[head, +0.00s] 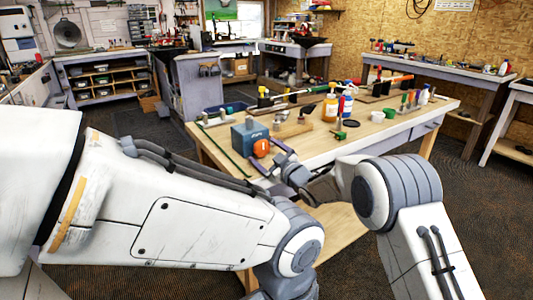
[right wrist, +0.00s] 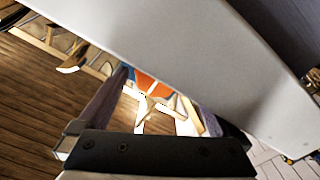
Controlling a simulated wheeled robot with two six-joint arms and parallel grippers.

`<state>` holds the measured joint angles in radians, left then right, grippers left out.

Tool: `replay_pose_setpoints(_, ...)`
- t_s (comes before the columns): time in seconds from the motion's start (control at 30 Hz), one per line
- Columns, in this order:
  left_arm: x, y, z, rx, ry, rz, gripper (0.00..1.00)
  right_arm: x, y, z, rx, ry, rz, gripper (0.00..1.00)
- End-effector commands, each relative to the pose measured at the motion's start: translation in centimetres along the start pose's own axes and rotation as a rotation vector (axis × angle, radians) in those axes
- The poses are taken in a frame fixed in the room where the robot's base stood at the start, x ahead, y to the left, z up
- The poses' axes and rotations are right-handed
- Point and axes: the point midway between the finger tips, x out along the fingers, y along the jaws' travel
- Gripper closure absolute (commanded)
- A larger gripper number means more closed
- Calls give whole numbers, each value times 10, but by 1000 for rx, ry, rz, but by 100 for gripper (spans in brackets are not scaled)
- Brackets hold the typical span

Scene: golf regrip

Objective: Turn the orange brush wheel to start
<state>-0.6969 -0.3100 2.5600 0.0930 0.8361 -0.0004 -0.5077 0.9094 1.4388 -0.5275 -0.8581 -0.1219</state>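The orange brush wheel (head: 261,148) is on the front of a blue box-shaped machine (head: 246,133) at the workbench's near left. My right gripper (head: 264,151) reaches in from the right with its two fingers spread. In the head view the fingertips appear one on each side of the wheel; I cannot tell if they touch it. In the right wrist view, part of the orange wheel (right wrist: 149,84) shows between the spread fingers, partly covered by a large pale panel. My left arm crosses the lower left of the head view; its gripper is not visible.
The wooden workbench (head: 385,128) holds a golf club along its back, bottles (head: 330,107), a green cup (head: 391,113) and several small tools. A thin green strip (head: 228,152) lies left of the blue machine.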

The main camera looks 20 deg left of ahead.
Motion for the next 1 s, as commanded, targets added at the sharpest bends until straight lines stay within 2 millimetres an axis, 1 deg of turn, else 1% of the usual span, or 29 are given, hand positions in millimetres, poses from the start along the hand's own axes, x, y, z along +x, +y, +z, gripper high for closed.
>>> replay_pose_setpoints(0.17,0,0,0,0,0,0,49,-1,1,0,2,-1,2,0)
replay_pose_setpoints(0.27,1,0,0,0,0,0,49,-5,2,1,2,-1,3,0)
replay_pose_setpoints(0.37,3,0,0,0,0,0,49,-16,2,1,2,-2,4,0)
replay_pose_setpoints(0.7,10,-1,0,0,0,0,49,-77,0,1,2,-2,2,0)
replay_pose_setpoints(0.8,11,-1,1,0,0,0,49,-91,1,1,1,-2,3,0)
replay_pose_setpoints(0.9,12,-1,1,0,0,0,49,-100,0,1,1,-1,2,0)
replay_pose_setpoints(1.0,12,-1,1,0,0,0,49,-105,0,0,1,-1,1,0)
